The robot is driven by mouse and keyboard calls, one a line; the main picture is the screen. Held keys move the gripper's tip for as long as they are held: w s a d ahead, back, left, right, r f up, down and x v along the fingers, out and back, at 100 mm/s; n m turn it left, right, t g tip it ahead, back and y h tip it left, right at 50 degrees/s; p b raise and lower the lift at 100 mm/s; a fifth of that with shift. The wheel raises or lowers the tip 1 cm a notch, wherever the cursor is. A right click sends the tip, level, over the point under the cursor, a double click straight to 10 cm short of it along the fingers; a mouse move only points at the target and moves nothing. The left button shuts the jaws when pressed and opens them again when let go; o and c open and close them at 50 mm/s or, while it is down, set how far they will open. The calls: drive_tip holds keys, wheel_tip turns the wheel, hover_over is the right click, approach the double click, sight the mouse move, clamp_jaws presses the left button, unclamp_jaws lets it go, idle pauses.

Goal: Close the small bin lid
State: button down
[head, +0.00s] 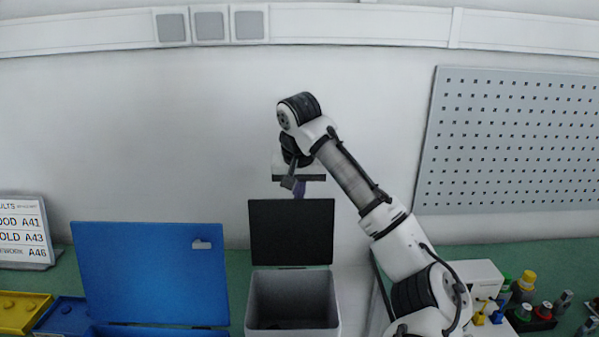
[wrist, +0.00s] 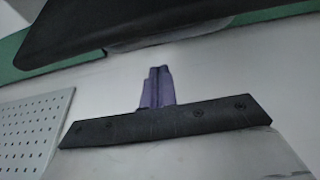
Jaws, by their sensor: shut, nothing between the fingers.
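The small bin (head: 293,325) is a grey open-topped box in the middle of the head view. Its black lid (head: 291,232) stands upright at the bin's back edge, so the bin is open. My gripper (head: 299,190) hangs just above the lid's top edge, its purple fingers pointing down. I cannot tell whether the fingers are behind the lid or over it. In the wrist view the purple fingers (wrist: 156,86) are together with nothing between them. A dark slab, seemingly the lid (wrist: 130,25), crosses the top of that view, apart from the fingertips.
A larger blue bin with a raised blue lid (head: 150,273) stands to the left. A yellow bin (head: 22,312) and a sign (head: 22,232) are at the far left. A pegboard (head: 512,140) is on the right wall; bottles (head: 525,285) stand below it.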

sight(299, 199)
drive_tip(key=s+p, duration=0.1)
drive_tip(key=s, duration=0.2)
drive_tip(key=shift+s+p, duration=0.15)
drive_tip(key=shift+p, duration=0.15)
drive_tip(key=shift+b, duration=0.3)
